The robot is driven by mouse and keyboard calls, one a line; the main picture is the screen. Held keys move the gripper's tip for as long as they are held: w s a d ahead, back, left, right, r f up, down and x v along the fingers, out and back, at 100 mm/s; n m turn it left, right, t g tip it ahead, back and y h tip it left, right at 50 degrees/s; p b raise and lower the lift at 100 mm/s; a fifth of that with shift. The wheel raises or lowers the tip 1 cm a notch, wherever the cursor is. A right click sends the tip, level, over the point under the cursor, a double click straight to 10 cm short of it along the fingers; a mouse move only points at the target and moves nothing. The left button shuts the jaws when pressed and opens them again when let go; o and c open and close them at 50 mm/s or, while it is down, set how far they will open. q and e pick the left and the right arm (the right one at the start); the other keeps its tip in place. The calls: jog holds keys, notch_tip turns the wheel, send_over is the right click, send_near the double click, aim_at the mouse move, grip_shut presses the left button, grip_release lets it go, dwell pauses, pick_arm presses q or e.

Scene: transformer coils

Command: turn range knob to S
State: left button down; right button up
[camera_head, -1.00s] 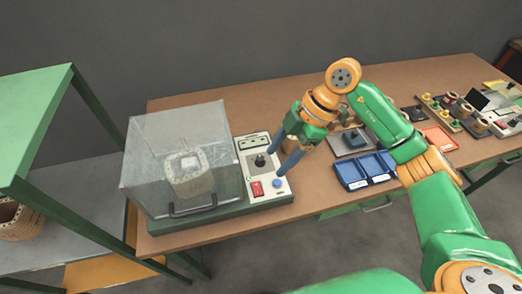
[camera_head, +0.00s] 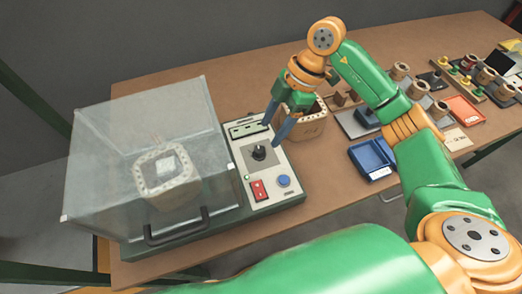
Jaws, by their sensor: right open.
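The range knob (camera_head: 259,153) is a black knob on the pale control panel (camera_head: 262,204) of the test device. The panel also has a red switch (camera_head: 258,190), a blue button (camera_head: 283,181) and a small display (camera_head: 248,130). My right gripper (camera_head: 272,133) is open and empty, with its blue fingers pointing down over the panel's upper part, close to the knob. Whether a finger touches the panel or knob cannot be told. The letters around the knob are too small to read. My left gripper is not in view.
A clear box (camera_head: 100,170) with a black handle covers a coil (camera_head: 165,175) left of the panel. A coil (camera_head: 304,120) stands right behind the gripper. A blue tray (camera_head: 372,160), an orange tray (camera_head: 463,108) and several small coils fill the table's right side.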

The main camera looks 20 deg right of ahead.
aim_at(260, 149)
jog(key=p+x, duration=0.1)
jog(key=x, duration=0.6)
jog(key=shift+w+a+f, duration=0.1)
grip_shut()
